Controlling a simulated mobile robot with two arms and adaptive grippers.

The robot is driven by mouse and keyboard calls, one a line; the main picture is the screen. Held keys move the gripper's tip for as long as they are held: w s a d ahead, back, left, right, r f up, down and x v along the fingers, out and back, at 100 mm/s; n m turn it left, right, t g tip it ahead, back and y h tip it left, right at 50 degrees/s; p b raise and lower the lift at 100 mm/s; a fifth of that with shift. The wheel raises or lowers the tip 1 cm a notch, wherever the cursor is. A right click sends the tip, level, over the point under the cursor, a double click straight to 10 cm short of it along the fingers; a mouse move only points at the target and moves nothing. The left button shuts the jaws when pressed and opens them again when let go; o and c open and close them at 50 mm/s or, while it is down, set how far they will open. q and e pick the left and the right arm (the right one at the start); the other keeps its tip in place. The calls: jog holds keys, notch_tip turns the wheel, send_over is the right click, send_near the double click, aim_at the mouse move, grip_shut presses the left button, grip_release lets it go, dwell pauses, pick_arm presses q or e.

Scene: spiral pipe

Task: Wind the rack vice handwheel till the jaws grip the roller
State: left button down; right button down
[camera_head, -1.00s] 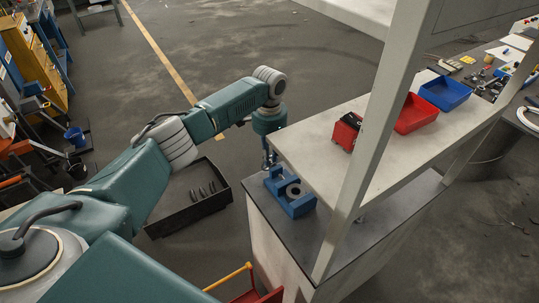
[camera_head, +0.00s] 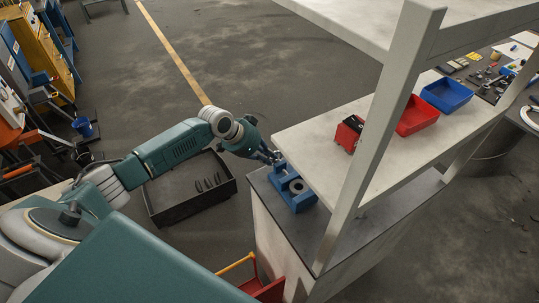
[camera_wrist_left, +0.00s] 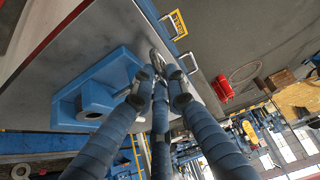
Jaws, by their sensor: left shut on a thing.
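The blue vice (camera_head: 303,204) stands on the dark lower shelf by its left end, under the pale upper board. The grey roller (camera_head: 296,187) sits in it, its round end with a dark bore facing up. The vice also shows in the left wrist view (camera_wrist_left: 66,106). I cannot tell whether the jaws touch the roller. The metal handwheel (camera_wrist_left: 155,58) is at the fingertips in the wrist view, partly hidden by them. My left gripper (camera_head: 272,157) is at the vice's far left end, its blue-grey fingers (camera_wrist_left: 160,78) shut on the handwheel. My right gripper is out of view.
A rack upright (camera_head: 372,150) stands right of the vice. Above the vice, the pale board (camera_head: 320,140) bears a red-and-black item (camera_head: 348,132), a red bin (camera_head: 415,113) and a blue bin (camera_head: 446,94). A black tray (camera_head: 190,212) lies on the floor to the left.

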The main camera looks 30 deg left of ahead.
pick_arm(q)
jog(key=shift+s+a+f+t+h+b, duration=0.15)
jog(key=shift+t+h+b, duration=0.25)
jog(key=shift+t+b, duration=0.3)
jog(key=c, duration=1.7)
grip_release()
jog(key=shift+c, duration=0.2)
jog(key=shift+s, duration=0.1)
jog(key=v, duration=1.2)
jog(key=shift+c, duration=0.5)
